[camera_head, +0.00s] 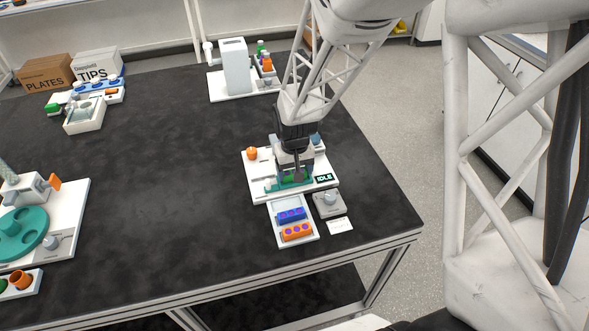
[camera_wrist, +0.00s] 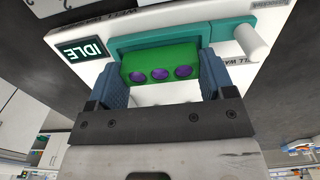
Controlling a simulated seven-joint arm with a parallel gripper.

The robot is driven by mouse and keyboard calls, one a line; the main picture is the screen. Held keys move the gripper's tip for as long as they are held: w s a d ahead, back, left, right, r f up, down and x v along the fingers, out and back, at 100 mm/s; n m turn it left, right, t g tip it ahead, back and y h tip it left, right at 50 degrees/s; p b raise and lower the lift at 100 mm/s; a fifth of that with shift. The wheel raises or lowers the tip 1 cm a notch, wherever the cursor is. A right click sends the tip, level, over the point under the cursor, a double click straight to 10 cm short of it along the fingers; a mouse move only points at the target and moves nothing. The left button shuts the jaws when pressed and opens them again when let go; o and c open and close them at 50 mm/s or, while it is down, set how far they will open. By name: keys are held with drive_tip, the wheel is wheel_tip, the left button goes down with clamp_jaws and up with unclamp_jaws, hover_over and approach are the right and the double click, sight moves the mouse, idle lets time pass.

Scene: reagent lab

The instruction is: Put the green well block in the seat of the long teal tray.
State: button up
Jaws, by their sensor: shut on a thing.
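The green well block (camera_wrist: 160,66), with purple wells, is between the fingers of my gripper (camera_wrist: 162,88) in the wrist view. My gripper is shut on it. The long teal tray (camera_wrist: 222,33) lies right behind the block in that view, on a white device. The block overlaps the tray's middle, hiding the seat there; I cannot tell whether it rests in it. In the head view my gripper (camera_head: 298,178) is over the teal tray (camera_head: 276,187), and only a little of the green block (camera_head: 289,179) shows.
The white device carries an IDLE display (camera_head: 323,178) and an orange knob (camera_head: 252,153). In front is a white rack (camera_head: 279,228) with a blue block (camera_head: 291,215) and an orange block (camera_head: 297,232). A grey box (camera_head: 328,204) stands beside it. The table's middle left is clear.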

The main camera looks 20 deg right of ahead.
drive_tip(key=shift+f, duration=0.1)
idle(0.7)
drive_tip(key=o, duration=0.9)
drive_tip(key=shift+r, duration=3.5)
